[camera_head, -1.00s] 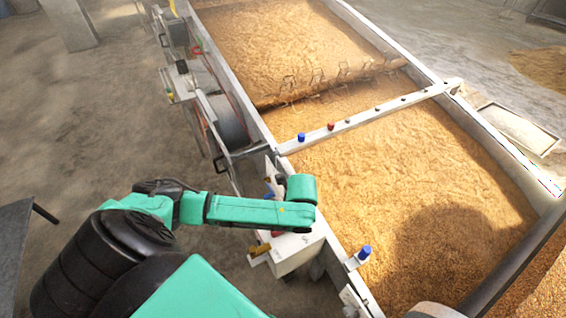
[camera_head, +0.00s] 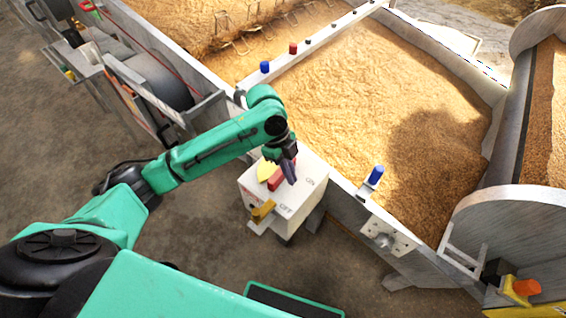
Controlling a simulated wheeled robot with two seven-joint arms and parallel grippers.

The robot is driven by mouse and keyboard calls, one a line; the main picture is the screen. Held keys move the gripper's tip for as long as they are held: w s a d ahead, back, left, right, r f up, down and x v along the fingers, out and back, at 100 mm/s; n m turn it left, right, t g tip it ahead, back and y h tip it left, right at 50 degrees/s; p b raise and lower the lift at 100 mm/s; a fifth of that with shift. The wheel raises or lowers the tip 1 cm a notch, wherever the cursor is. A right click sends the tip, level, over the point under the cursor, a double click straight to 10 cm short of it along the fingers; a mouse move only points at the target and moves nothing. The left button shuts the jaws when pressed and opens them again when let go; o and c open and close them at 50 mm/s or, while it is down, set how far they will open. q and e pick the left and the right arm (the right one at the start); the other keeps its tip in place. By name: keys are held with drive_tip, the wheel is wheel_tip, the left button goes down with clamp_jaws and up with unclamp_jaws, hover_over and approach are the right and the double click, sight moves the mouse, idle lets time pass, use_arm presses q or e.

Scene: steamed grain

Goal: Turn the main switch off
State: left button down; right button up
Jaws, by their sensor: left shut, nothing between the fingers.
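The main switch is a white box (camera_head: 300,200) fixed beside the metal trough, with ON and OFF marked on its top. A red switch handle (camera_head: 275,182) shows on top of the box, next to a yellow piece (camera_head: 267,170). A brownish-yellow part (camera_head: 263,211) sticks out at the box's front left edge. My left gripper (camera_head: 287,172) is shut and empty, pointing down right at the red handle. It partly covers the handle, so I cannot tell whether they touch or exactly which mark the handle points to. My right gripper is not in view.
The trough wall (camera_head: 345,199) runs diagonally behind the box, with grain (camera_head: 360,110) beyond it. A blue knob (camera_head: 376,175) stands on the wall to the right. An orange knob (camera_head: 526,288) sits at the lower right. Floor is clear left of the box.

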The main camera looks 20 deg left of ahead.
sight(278, 178)
use_arm(q)
wheel_tip(278, 178, down, 3)
drive_tip(key=shift+d+r, duration=0.1)
drive_tip(key=shift+w+a, duration=0.2)
drive_tip(key=shift+a, duration=0.4)
drive_tip(key=shift+w+a, duration=0.15)
drive_tip(key=shift+a, duration=0.45)
drive_tip(key=shift+w+a, duration=0.1)
drive_tip(key=shift+a, duration=0.3)
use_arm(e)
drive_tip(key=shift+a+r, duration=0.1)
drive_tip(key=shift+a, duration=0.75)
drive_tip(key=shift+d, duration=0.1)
use_arm(q)
drive_tip(key=shift+p, duration=0.3)
drive_tip(key=shift+w+a+r+p, duration=0.2)
drive_tip(key=shift+a+p, duration=0.25)
drive_tip(key=shift+p, duration=0.45)
drive_tip(key=shift+f, duration=0.2)
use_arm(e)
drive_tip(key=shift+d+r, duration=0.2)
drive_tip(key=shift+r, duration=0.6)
